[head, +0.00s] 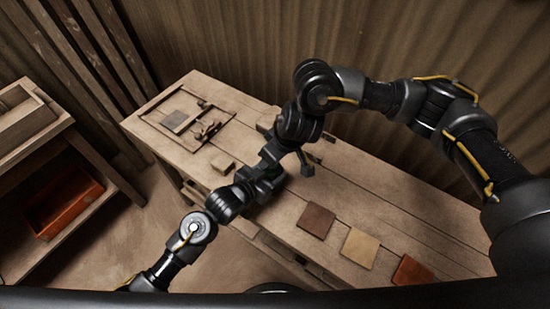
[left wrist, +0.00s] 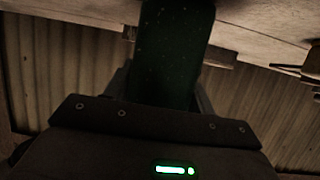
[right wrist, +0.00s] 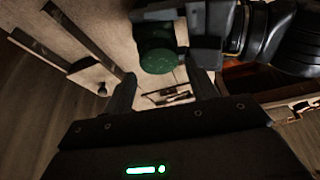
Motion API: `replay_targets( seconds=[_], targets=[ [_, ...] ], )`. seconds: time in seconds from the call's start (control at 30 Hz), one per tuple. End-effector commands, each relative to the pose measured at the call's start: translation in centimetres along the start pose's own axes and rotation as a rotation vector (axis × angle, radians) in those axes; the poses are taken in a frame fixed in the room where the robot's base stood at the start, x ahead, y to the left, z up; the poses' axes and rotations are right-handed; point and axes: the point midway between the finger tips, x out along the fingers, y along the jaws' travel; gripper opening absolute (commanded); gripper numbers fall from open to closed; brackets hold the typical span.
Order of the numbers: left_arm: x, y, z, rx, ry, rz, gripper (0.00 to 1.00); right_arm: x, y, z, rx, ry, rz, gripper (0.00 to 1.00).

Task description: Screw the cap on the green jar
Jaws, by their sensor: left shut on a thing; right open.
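In the left wrist view a dark green jar (left wrist: 175,55) stands between the fingers of my left gripper (left wrist: 165,78), which is shut on it. In the right wrist view the green jar (right wrist: 158,48) shows its round end, held by my left gripper (right wrist: 205,45) above the table. My right gripper (right wrist: 163,85) is open and empty, with the jar a little beyond its fingertips. In the head view the two grippers meet over the middle of the workbench and hide the jar. I cannot make out a separate cap in any view.
The workbench (head: 385,205) carries a framed area with a grey tile (head: 175,119), a small tan block (head: 222,162), a brown tile (head: 315,220), a tan tile (head: 360,248) and a red tile (head: 411,271). An orange bin (head: 65,205) sits on a shelf at the left.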

Motion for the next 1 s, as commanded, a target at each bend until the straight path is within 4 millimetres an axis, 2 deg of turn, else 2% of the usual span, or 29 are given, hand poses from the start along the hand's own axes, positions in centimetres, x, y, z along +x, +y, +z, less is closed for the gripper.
replay_targets(
  seconds=[0.03, 0.2, 0.47, 0.5, 0.57, 0.67, 0.77, 0.83, 1.0],
  targets=[
    [0.1, 0.0, 0.3, -0.001, -0.008, -0.001, 0.00, -0.9, -0.6, -0.7, -0.007, 0.012, -0.012, 0.67],
    [0.0, 0.0, 0.3, -0.001, -0.008, -0.001, 0.00, -2.0, -0.4, -1.0, -0.005, 0.008, -0.006, 0.67],
    [0.0, 0.0, 0.3, 0.000, -0.007, -0.001, 0.00, -2.1, -0.2, -1.0, -0.002, 0.005, -0.002, 0.67],
    [0.0, 0.0, 0.3, 0.000, -0.007, -0.001, 0.00, -2.1, -0.1, -1.0, -0.002, 0.005, -0.002, 0.64],
    [0.0, 0.0, 0.3, 0.000, -0.006, -0.001, 0.00, -2.2, 0.0, -1.1, -0.003, 0.008, 0.002, 0.64],
    [0.0, -0.1, 0.3, 0.000, -0.006, -0.001, 0.00, -3.0, 0.3, -2.2, -0.015, 0.027, 0.017, 0.64],
    [0.0, -0.1, 0.2, 0.000, -0.006, -0.001, 0.00, -4.5, 0.7, -4.1, -0.074, 0.048, 0.078, 0.64],
    [0.0, -0.1, 0.2, 0.000, -0.006, -0.001, 0.00, -5.1, 1.0, -5.4, -0.138, 0.039, 0.132, 0.64],
    [0.0, -0.1, 0.3, 0.000, -0.005, -0.001, 0.00, -5.3, 1.1, -6.1, -0.607, -0.056, 0.157, 0.64]
  ],
)
